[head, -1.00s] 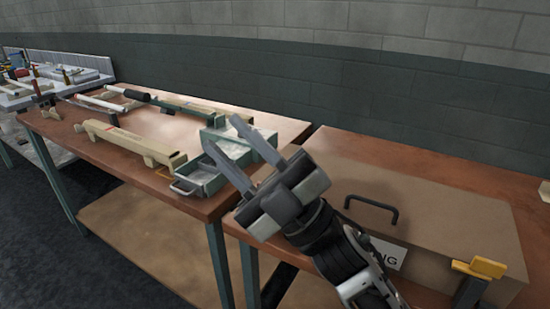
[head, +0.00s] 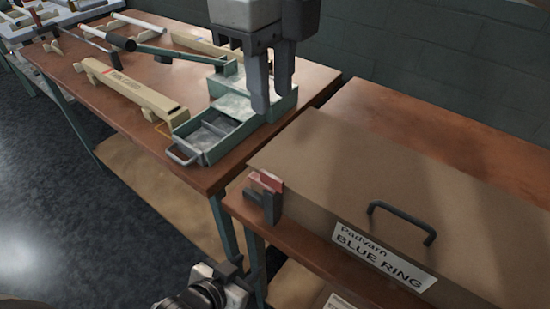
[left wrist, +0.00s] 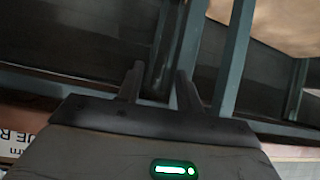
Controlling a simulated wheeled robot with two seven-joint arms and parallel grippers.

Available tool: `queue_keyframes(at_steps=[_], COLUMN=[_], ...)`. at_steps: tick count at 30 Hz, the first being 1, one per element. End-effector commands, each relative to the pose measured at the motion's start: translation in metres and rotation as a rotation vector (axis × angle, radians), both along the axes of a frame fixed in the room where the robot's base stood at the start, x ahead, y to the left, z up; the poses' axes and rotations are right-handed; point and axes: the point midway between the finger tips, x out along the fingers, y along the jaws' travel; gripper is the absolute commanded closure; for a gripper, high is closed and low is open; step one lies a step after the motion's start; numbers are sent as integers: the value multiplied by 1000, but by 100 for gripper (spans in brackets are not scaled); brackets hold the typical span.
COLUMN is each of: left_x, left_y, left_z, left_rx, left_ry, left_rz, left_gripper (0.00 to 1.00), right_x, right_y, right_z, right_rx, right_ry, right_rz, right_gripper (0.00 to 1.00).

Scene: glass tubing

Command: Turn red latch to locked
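The red latch (head: 266,180) is at the left front corner of a large brown case, in a dark bracket (head: 264,203). Its red part looks small and upright; I cannot tell its exact setting. My right gripper (head: 271,100) hangs from the top of the head view, above and behind the latch, pointing down. Its fingers are apart and empty. My left gripper (head: 230,275) is low in the head view, below the table edge and apart from the latch. In the left wrist view its two fingers (left wrist: 160,78) are apart with nothing between them.
The case (head: 345,165) has a dark handle (head: 402,222) and a "BLUE RING" label (head: 382,257). A green metal box with an open tray (head: 208,137) and a beige rail (head: 130,90) stand on the neighbouring table. Table legs (left wrist: 232,55) show near the left gripper.

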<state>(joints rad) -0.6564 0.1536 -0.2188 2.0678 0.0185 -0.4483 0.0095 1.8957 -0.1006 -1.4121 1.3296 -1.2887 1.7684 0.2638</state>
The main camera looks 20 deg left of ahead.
Motion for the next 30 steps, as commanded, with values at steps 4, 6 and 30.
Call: queue_keyframes(at_steps=[4,6,30], left_x=[-2,-4,-3], left_y=[0,0,1], left_z=[0,0,7], left_rx=[2,3,1], left_ry=[6,11,9], left_rz=[-2,-2,9], left_gripper=[64,64,64], right_x=[-1,-2,-2], right_y=[0,0,1], right_z=[-26,-42,-150], right_rx=[1,1,6], right_ry=[7,9,7], right_rz=[3,4,4], right_gripper=[71,71,71])
